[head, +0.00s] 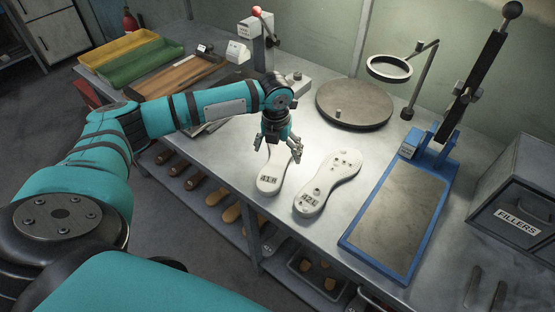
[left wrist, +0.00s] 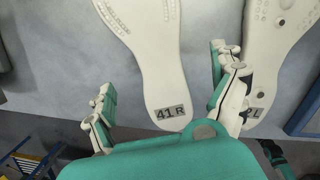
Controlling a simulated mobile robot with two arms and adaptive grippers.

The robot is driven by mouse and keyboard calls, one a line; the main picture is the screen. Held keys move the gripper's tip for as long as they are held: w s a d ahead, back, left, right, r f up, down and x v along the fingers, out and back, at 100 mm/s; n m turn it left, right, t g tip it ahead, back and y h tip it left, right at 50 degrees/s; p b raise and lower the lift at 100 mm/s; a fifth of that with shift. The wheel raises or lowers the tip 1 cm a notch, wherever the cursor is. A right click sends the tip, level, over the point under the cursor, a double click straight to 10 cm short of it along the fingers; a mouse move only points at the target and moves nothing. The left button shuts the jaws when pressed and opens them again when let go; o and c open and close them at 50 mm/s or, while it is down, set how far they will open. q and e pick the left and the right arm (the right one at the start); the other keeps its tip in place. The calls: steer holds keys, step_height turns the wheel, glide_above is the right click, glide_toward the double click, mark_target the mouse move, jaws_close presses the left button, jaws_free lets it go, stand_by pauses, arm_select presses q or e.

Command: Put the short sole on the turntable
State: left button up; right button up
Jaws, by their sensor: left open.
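The short sole (head: 268,187), white with a 41R label at its heel, lies on the metal table; it also shows in the left wrist view (left wrist: 158,70). The longer sole (head: 328,183), marked 42 in the head view, lies just right of it. The round grey turntable (head: 356,97) stands behind the soles with no sole on it. My left gripper (head: 282,150) is open over the short sole and hides its far part in the head view. In the left wrist view the fingers appear on either side of it; contact cannot be told.
A blue-framed plate press (head: 395,215) stands to the right, with a fillers box (head: 515,205) beyond. A ring on a stand (head: 390,68) overhangs near the turntable. Yellow (head: 118,48) and green trays are at the back left. Bare table lies between the soles and turntable.

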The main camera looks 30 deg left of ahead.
mark_target(278, 160)
arm_select(q)
steer(key=f, duration=0.2)
steer(key=f+p, duration=0.1)
steer(key=shift+w+a+f, duration=0.15)
steer(key=shift+w+f, duration=0.1)
steer(key=shift+f, duration=0.5)
arm_select(e)
steer(key=shift+s+r, duration=0.4)
steer(key=shift+r, duration=0.2)
arm_select(q)
steer(key=shift+c, duration=0.2)
steer(key=c, duration=1.5)
steer(key=shift+c, duration=0.2)
arm_select(e)
steer(key=shift+a, duration=0.1)
arm_select(q)
steer(key=shift+w+r, duration=0.1)
steer(key=shift+r, duration=0.05)
